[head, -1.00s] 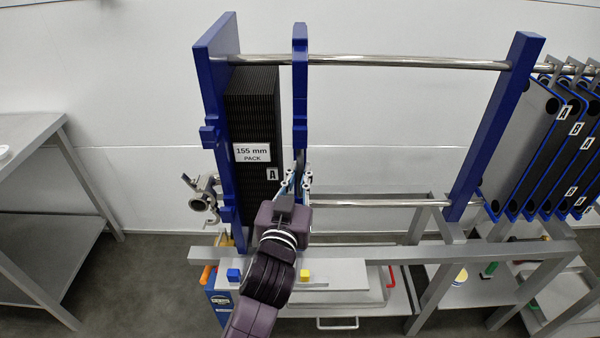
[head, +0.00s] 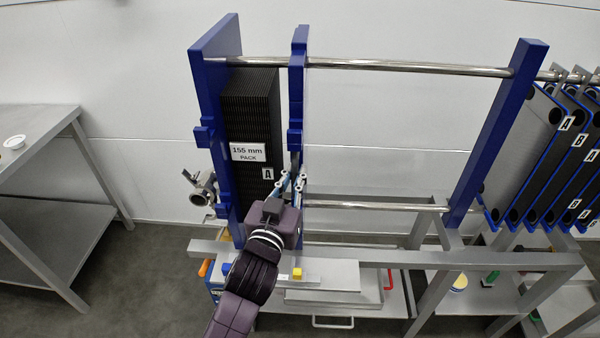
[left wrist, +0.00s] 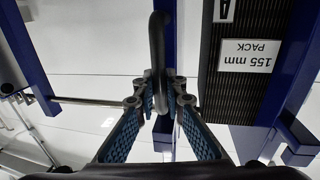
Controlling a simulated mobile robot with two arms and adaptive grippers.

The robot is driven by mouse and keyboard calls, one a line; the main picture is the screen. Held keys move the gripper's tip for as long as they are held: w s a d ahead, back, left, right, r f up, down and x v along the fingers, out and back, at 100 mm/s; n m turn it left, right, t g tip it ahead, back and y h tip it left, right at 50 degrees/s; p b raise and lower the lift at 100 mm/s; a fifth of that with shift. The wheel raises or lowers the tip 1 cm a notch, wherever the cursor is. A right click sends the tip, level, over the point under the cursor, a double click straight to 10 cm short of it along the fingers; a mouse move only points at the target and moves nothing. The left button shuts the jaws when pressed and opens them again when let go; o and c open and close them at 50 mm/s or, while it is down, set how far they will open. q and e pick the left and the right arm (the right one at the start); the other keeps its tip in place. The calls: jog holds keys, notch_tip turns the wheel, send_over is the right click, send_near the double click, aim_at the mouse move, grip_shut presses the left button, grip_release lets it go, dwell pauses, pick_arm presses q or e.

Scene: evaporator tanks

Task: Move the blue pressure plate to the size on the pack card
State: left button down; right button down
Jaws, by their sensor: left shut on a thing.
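The blue pressure plate (head: 298,90) stands upright on the steel rails, just right of the dark plate pack (head: 252,110). A narrow gap shows between plate and pack. The white pack card (head: 248,152) on the pack's front reads "155 mm PACK"; it shows upside down in the left wrist view (left wrist: 249,55). My left gripper (head: 289,184) is at the plate's lower part. In the left wrist view, my left gripper (left wrist: 160,90) is shut on a dark curved handle (left wrist: 157,45) in front of the plate. My right gripper is not in view.
A blue end frame (head: 208,100) stands left of the pack, and a blue post (head: 497,130) stands far right. The upper rail (head: 410,65) between plate and post is clear. Several hanging plates (head: 560,150) are at the right. A grey table (head: 50,120) is at the left.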

pick_arm(q)
jog(key=c, duration=2)
grip_release()
jog(key=shift+a, duration=0.35)
jog(key=shift+s, duration=0.1)
jog(key=s, duration=0.4)
jog(key=s+a, duration=0.1)
jog(key=s, duration=0.2)
jog(key=s+a, duration=0.1)
jog(key=s, duration=0.3)
jog(key=shift+s+a, duration=0.15)
jog(key=shift+s, duration=0.2)
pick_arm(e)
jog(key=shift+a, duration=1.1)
